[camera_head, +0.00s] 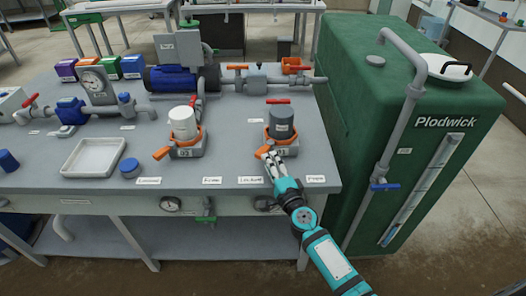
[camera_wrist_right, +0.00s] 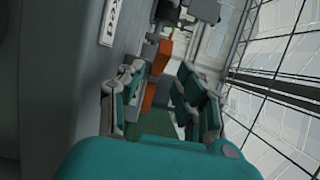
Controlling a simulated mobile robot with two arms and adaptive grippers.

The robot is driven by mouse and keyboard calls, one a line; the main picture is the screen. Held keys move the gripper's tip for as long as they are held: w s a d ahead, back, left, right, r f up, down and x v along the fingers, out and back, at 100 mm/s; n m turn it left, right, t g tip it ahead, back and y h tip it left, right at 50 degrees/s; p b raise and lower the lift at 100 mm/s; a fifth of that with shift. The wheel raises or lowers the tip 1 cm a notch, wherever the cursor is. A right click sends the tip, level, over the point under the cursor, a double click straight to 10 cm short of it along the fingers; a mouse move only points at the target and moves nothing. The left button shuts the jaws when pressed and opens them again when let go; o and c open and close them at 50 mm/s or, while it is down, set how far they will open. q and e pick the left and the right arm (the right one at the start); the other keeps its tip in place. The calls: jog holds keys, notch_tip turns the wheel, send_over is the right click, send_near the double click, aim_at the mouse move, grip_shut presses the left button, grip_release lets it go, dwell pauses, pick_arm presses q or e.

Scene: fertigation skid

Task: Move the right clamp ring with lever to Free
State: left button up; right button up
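The right clamp ring (camera_head: 296,139) is orange and sits around the base of a dark grey canister (camera_head: 281,121). Its orange lever (camera_head: 263,152) points to the front left, on the side of the Locked label (camera_head: 251,180); the Free label (camera_head: 315,179) is to the right. My right gripper (camera_head: 270,159) is at the lever, reaching in from the front. In the right wrist view its fingers stand apart, with an orange part (camera_wrist_right: 158,72) in the gap between them; contact cannot be told. My left gripper is not in view.
A second orange clamp ring with a lever (camera_head: 162,153) holds a white canister (camera_head: 183,123) to the left. A white tray (camera_head: 94,157) and a blue cap (camera_head: 130,168) lie further left. A large green tank (camera_head: 400,110) stands close to the bench's right.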

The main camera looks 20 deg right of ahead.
aim_at(263, 150)
jog(key=w+b, duration=0.1)
jog(key=w, duration=0.5)
jog(key=shift+w+a, duration=0.2)
jog(key=shift+c, duration=0.2)
grip_shut()
